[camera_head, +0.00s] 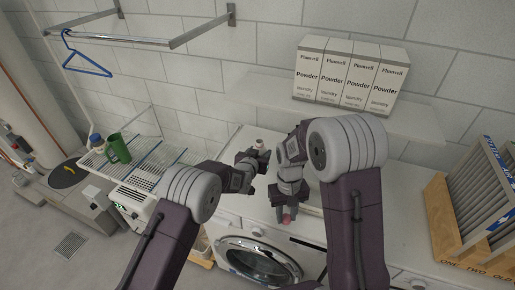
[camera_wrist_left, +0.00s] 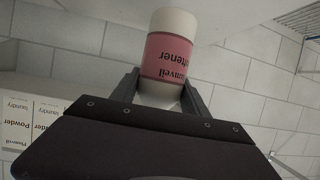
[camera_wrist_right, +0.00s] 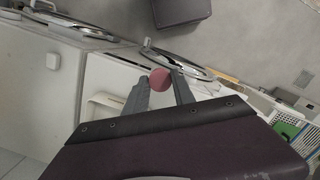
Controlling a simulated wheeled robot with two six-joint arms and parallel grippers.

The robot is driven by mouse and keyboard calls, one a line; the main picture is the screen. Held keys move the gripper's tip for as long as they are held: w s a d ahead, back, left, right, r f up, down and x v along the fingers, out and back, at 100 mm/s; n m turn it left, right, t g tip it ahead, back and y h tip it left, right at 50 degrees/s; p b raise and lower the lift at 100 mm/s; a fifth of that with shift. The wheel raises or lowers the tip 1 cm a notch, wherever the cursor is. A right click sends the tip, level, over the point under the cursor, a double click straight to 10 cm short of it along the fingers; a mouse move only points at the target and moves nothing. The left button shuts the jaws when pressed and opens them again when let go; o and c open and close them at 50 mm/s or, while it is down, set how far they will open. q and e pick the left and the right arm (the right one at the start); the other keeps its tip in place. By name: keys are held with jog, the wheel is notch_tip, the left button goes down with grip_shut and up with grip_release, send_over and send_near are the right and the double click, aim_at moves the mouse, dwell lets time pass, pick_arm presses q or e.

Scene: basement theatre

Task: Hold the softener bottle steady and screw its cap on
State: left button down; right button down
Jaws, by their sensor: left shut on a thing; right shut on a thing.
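The softener bottle (camera_wrist_left: 168,55) is white with a pink label and fills the space between my left fingers in the left wrist view. My left gripper (camera_head: 262,156) is shut on it. In the head view only a small end of the bottle (camera_head: 260,143) shows above the fingers. The pink round cap (camera_wrist_right: 160,80) sits between the fingertips of my right gripper (camera_wrist_right: 160,91), which is shut on it. In the head view the cap (camera_head: 287,219) hangs below the right gripper, right of and lower in the picture than the bottle, and apart from it.
A front-loading washer (camera_head: 258,262) stands below the grippers. Several white powder boxes (camera_head: 345,80) stand on the wall shelf behind. A wooden crate (camera_head: 470,238) is at the right. A wire rack (camera_head: 150,160) with a green mug (camera_head: 118,148) is at the left.

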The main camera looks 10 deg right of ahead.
pick_arm(q)
jog(key=shift+a, duration=0.25)
jog(key=s+a+r+m+g+h, duration=0.1)
jog(key=s+a+r, duration=0.1)
jog(key=s+a, duration=0.3)
jog(key=s+a+r+m+g+h, duration=0.1)
jog(key=s+a+r+m+h, duration=0.1)
jog(key=a, duration=1.2)
jog(key=s+r, duration=0.1)
jog(key=s, duration=0.1)
jog(key=shift+s+a, duration=0.25)
jog(key=shift+s, duration=0.15)
